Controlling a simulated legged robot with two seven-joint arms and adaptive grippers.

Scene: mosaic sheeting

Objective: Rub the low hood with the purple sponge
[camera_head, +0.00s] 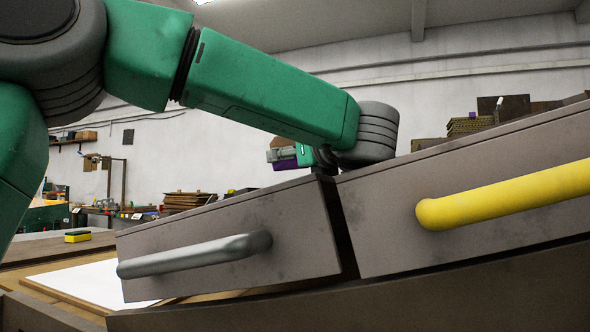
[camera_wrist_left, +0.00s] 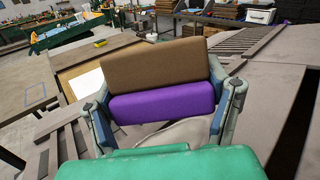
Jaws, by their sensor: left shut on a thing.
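My left gripper (camera_wrist_left: 165,112) is shut on the purple sponge (camera_wrist_left: 160,102), which has a brown layer on its far side. In the head view the purple sponge (camera_head: 285,164) shows small behind the far edge of the grey box with the grey handle (camera_head: 200,256), partly hidden by my gripper (camera_head: 296,155). A second grey box with a yellow handle (camera_head: 505,195) stands to its right across a narrow gap. I cannot tell for certain which box is the low hood. I cannot see whether the sponge touches a surface. My right gripper is not in view.
A yellow and black block (camera_head: 77,237) lies on the bench at the left. A white sheet (camera_head: 98,283) lies on a wooden board beside the left box. Slatted grey surfaces (camera_wrist_left: 262,42) flank the gripper in the wrist view. Shelves and stacked boards stand behind.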

